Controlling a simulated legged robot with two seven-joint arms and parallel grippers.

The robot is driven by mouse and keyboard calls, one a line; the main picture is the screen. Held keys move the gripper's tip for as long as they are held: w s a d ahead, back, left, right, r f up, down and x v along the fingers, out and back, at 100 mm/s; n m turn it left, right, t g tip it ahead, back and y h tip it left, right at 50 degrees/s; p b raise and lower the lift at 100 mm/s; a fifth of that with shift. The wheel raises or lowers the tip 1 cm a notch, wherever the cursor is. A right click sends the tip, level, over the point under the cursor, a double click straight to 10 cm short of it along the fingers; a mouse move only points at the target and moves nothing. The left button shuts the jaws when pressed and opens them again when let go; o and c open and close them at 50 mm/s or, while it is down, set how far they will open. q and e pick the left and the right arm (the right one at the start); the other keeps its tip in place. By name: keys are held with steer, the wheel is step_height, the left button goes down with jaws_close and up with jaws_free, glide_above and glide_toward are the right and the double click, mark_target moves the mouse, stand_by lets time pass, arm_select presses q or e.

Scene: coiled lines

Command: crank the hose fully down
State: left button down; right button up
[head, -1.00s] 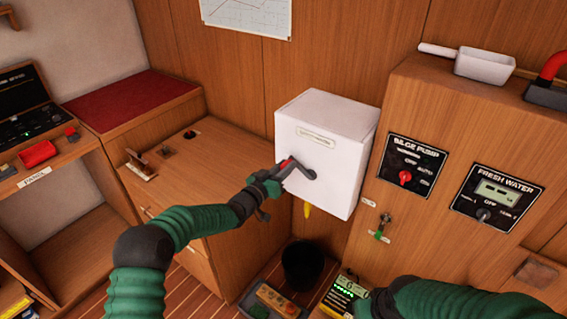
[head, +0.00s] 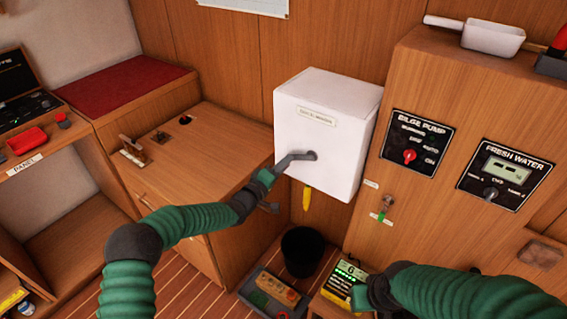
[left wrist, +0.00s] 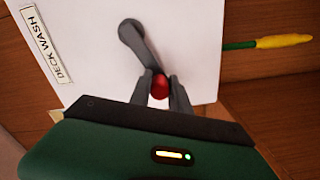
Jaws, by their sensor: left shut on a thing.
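The white deck wash box (head: 345,110) is on the wood wall, with a grey crank (head: 295,158) on its front. The crank arm points left and slightly down from its hub. My left gripper (head: 272,174) is shut on the crank's red knob (left wrist: 160,86), which sits between the fingers in the left wrist view. The hose's yellow end (head: 307,198) hangs below the box. The left wrist view shows the green hose (left wrist: 238,45) with this yellow end (left wrist: 284,41). My right gripper (head: 359,297) is low, by the green-lit device; its fingers are unclear.
A black bucket (head: 302,252) stands on the floor below the box. A tray (head: 250,290) and a green-lit device (head: 345,285) are in front of it. A small tap (head: 385,208) sticks out of the cabinet at right. A wooden counter (head: 215,150) is at left.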

arm_select(q)
steer(key=shift+s+d+f+n+b, duration=0.15)
steer(key=shift+f+n+b, duration=0.45)
steer(key=shift+n, duration=0.6)
steer(key=shift+f, duration=0.15)
steer(key=c, duration=1.2)
jaws_free()
steer(key=p+v, duration=0.1)
steer(key=v, duration=1.5)
steer(key=shift+s+a+p, duration=0.25)
steer(key=shift+a+p, duration=0.05)
steer(key=shift+f, duration=0.1)
